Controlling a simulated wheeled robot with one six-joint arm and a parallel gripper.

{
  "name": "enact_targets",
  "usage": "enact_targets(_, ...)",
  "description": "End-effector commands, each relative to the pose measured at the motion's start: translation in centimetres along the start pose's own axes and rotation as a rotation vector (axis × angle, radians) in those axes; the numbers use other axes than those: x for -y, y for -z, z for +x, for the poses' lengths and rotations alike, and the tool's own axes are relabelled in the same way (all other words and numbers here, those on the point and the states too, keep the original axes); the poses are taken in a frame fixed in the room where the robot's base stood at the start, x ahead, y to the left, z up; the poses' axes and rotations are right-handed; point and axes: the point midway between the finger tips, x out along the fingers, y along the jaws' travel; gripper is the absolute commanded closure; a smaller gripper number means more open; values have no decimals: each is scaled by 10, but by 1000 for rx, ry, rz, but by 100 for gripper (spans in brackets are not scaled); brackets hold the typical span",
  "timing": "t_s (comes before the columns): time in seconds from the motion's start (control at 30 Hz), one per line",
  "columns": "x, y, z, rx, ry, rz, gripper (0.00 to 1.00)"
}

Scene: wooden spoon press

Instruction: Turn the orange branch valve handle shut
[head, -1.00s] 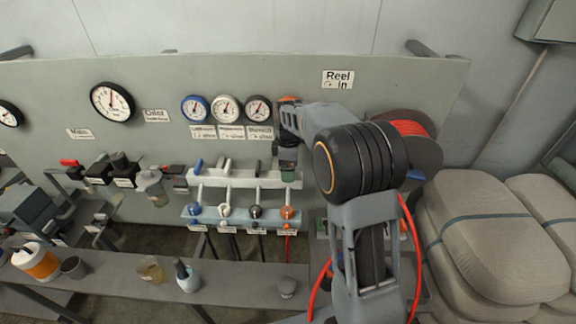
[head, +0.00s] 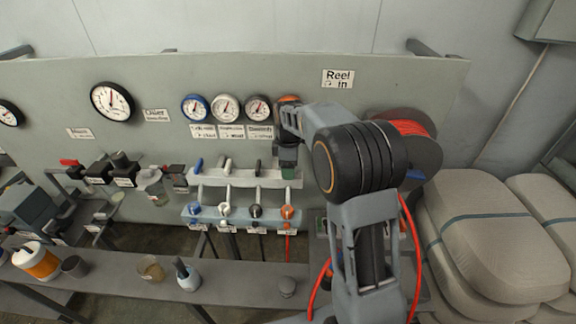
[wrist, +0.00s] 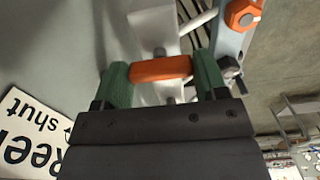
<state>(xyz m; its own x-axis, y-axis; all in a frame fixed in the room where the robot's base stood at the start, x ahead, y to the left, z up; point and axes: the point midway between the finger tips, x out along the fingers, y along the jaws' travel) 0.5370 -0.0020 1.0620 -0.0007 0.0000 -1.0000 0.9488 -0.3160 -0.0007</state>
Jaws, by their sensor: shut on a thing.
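The orange branch valve handle (wrist: 160,69) shows in the wrist view as a short bar between the two green fingertips of my gripper (wrist: 162,84). The gripper is shut on it, with a fingertip at each end of the bar. The bar lies across the white manifold (wrist: 153,22). In the head view my gripper (head: 288,172) is over the right end of the manifold (head: 232,180), and its fingers hide the orange handle there.
Blue (head: 198,166), white (head: 227,165) and black (head: 258,167) handles sit in a row to the left. An orange outlet fitting (head: 288,212) is below, also in the wrist view (wrist: 242,14). A hose reel (head: 425,150) stands right of my arm.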

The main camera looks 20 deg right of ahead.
Motion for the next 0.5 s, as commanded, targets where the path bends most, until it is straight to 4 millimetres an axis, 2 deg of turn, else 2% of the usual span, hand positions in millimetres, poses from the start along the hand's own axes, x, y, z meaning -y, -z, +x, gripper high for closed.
enact_targets(0.23, -1, 0, -1, 0, -2, 92, 58)
enact_targets(0.5, -1, 0, -1, -1, -3, 324, 58)
